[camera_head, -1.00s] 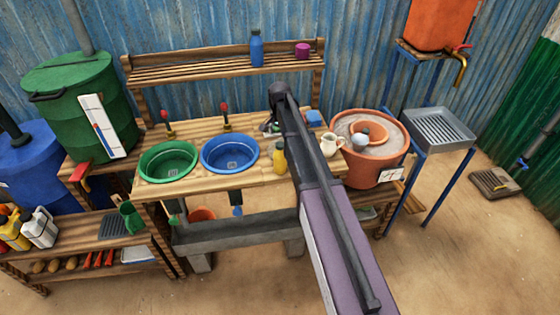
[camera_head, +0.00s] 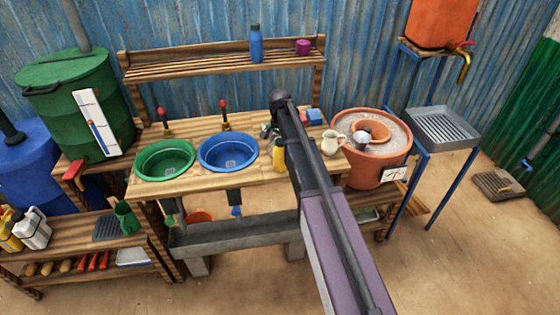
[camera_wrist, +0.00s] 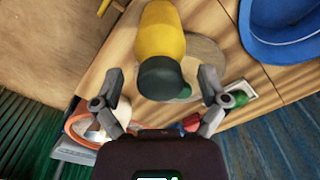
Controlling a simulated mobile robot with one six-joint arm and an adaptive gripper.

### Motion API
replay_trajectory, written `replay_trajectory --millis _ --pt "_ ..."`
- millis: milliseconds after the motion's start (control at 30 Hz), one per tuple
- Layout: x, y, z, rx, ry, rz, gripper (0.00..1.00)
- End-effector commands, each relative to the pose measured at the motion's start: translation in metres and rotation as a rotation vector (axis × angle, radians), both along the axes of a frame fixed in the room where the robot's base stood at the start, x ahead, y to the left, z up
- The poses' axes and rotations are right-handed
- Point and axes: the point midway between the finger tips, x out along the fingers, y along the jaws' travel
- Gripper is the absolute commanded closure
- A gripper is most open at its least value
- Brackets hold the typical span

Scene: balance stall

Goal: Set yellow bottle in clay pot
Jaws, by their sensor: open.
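The yellow bottle (camera_head: 279,156) stands upright on the wooden bench, right of the blue basin, partly covered by my arm. In the wrist view the bottle (camera_wrist: 160,32) shows its yellow body and dark cap, lying in the gap between my fingers. My gripper (camera_wrist: 160,82) is open, with clear space on both sides of the cap. In the head view my gripper (camera_head: 268,131) is mostly hidden behind the arm, close to the bottle's top. The large clay pot (camera_head: 352,171) stands right of the bench, filled with sand around a smaller inner pot (camera_head: 379,127).
A cream jug (camera_head: 330,144) stands on the bench between my arm and the clay pot. A blue basin (camera_head: 228,153) and a green basin (camera_head: 165,160) lie left of the bottle. A grey item sits at the inner pot. A shelf (camera_head: 215,66) rises behind.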

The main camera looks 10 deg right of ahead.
Motion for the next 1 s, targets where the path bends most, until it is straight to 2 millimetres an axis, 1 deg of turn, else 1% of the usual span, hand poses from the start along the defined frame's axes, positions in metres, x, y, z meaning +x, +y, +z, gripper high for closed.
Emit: replay_trajectory --millis 567,600,667,700,767,800,900,1000 --pt "0.0 0.0004 -0.0004 0.0 0.0 0.0 0.07" --pt "0.0 0.0004 -0.0004 0.0 0.0 0.0 0.13" --pt "0.0 0.0004 -0.0004 0.0 0.0 0.0 0.31" --pt "0.0001 0.0005 -0.0004 0.0 0.0 0.001 0.42" --pt "0.0001 0.0005 -0.0004 0.0 0.0 0.001 0.6" --pt "0.0 0.0006 -0.0004 0.0 0.0 0.001 0.72" --pt "0.0 0.0006 -0.0005 0.0 0.0 0.001 1.0" --pt "-0.0001 0.0006 -0.0004 0.0 0.0 0.001 1.0"
